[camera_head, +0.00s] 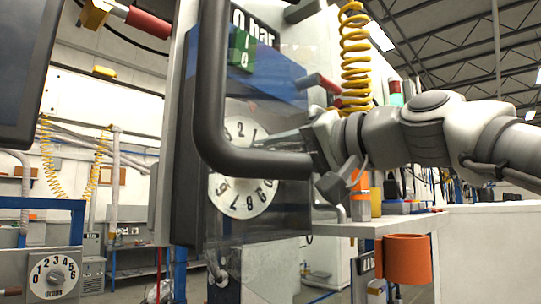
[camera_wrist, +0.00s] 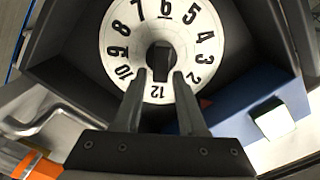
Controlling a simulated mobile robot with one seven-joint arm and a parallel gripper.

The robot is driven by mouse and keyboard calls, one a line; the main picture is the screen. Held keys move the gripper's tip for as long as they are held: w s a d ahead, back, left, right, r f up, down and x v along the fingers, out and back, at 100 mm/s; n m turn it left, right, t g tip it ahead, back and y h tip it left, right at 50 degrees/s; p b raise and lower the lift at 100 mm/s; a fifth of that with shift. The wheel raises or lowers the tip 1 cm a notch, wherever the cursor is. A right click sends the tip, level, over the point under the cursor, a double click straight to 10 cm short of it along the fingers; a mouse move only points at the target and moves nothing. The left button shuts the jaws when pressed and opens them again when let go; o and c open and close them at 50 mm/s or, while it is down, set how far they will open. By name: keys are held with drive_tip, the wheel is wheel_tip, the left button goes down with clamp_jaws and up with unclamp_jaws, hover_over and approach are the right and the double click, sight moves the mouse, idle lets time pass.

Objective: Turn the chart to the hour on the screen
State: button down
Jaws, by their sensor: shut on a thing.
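The chart is a round white disc with black hour numerals (camera_head: 244,199), set in a dark housing. A black tubular bar and my arm hide part of it in the head view. In the wrist view the chart (camera_wrist: 118,45) has 6 at the top of the picture and 12 at the bottom, between my fingers. My gripper (camera_wrist: 163,74) is shut on the dark knob (camera_wrist: 160,52) at the chart's centre. The screen (camera_head: 28,60) is probably the dark panel at the upper left of the head view; I can read no hour on it.
The thick black bar (camera_head: 212,90) curves in front of the housing, close to my gripper. A yellow coiled hose (camera_head: 354,60) hangs above my arm. An orange cup-shaped holder (camera_head: 406,262) is below right. A separate numbered dial (camera_head: 54,276) is lower left.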

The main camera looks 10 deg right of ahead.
drive_tip(key=shift+w+d+f+m, duration=0.1)
drive_tip(key=shift+f+m, duration=0.1)
drive_tip(key=shift+m, duration=1.1)
drive_tip(key=shift+d+f+m, duration=0.1)
drive_tip(key=shift+f+m, duration=0.1)
drive_tip(key=shift+m, duration=1.1)
drive_tip(key=shift+w+d+f+m, duration=0.1)
drive_tip(key=shift+f+m, duration=0.1)
drive_tip(key=shift+m, duration=1.1)
drive_tip(key=shift+a, duration=0.1)
drive_tip(key=c, duration=0.8)
unclamp_jaws()
drive_tip(key=shift+o, duration=0.2)
drive_tip(key=shift+s, duration=0.1)
drive_tip(key=b+v, duration=0.1)
drive_tip(key=v, duration=1.6)
